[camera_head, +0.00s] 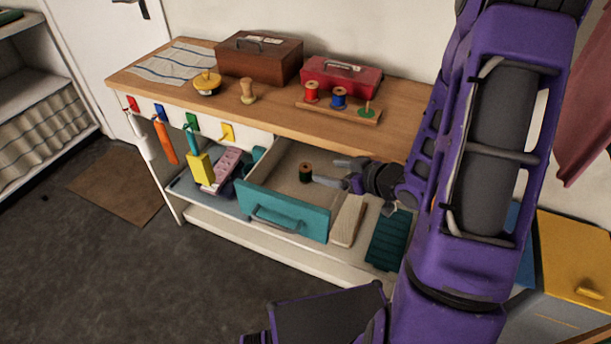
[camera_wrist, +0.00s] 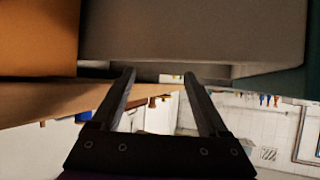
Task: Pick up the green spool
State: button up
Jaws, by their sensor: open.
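The green spool (camera_head: 305,173) stands upright inside the open teal drawer (camera_head: 287,213), toward its back. It looks dark green with brown ends. My gripper (camera_head: 325,171) reaches in from the right, low over the drawer, with its fingers spread. The spool is just left of the fingertips, and I see no contact. In the wrist view my gripper (camera_wrist: 159,78) shows two parted fingers with nothing clearly held between them. I cannot make out the green spool in that view.
The wooden bench top (camera_head: 270,108) overhangs the drawer's back. On it stand a spool rack (camera_head: 340,113) with red and blue spools and a green-based peg, a red box (camera_head: 341,77) and a brown box (camera_head: 259,60). Tools hang at the front left. Floor in front is clear.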

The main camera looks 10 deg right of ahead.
aim_at(304, 167)
jog(key=x, duration=0.3)
jog(key=shift+w+a+f, duration=0.1)
jog(key=shift+w, duration=0.1)
jog(key=shift+b+x, duration=0.75)
jog(key=shift+x, duration=1.9)
jog(key=shift+s+a, duration=0.1)
grip_shut()
